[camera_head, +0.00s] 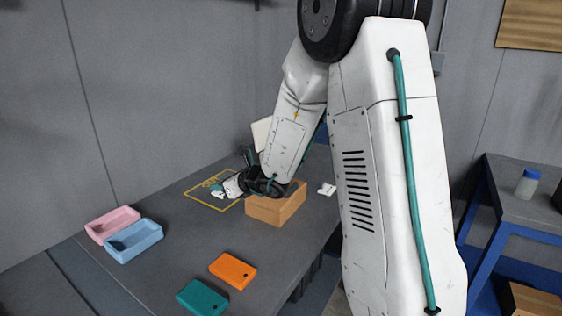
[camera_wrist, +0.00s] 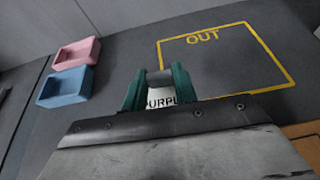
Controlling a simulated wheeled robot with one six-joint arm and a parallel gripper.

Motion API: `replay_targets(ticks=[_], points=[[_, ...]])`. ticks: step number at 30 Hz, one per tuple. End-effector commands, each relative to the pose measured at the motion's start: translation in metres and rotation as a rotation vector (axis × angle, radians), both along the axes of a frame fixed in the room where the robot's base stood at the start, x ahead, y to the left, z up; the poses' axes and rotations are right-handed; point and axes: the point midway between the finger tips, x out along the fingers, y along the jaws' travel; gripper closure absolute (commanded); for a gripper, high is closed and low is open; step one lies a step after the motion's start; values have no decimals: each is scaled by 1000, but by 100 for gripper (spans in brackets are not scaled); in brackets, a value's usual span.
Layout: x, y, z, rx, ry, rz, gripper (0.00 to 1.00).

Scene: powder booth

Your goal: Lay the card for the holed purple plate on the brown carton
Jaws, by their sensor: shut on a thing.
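My gripper (camera_wrist: 158,88) has teal fingers and is shut on a white card (camera_wrist: 160,98). Black letters on the card read "PURPL", the rest hidden behind my gripper's body. In the head view my gripper (camera_head: 222,190) is above the table, left of the brown carton (camera_head: 272,211). A corner of the carton also shows at the lower right of the wrist view (camera_wrist: 308,143). The carton stands on the table, its top partly hidden by my arm. No purple plate is visible.
A yellow outline marked OUT (camera_wrist: 203,37) is on the grey table. Pink (camera_head: 112,223) and blue (camera_head: 134,241) trays stand at the left. An orange plate (camera_head: 232,270) and a teal plate (camera_head: 203,298) lie in front. A small white item (camera_head: 327,189) lies right of the carton.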

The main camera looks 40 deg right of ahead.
Motion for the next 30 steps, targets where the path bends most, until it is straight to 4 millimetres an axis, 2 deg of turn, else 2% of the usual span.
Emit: replay_targets(ticks=[1, 6, 9, 11, 17, 30], points=[[-3, -25, 12, -4, -6, -1, 93], [-24, -88, 38, -1, -4, 24, 93], [-38, -113, 46, 1, -2, 35, 93], [-44, -123, 49, 0, -1, 40, 93], [-51, -134, 49, 2, 1, 45, 93], [-50, -133, 23, 2, 1, 47, 93]])
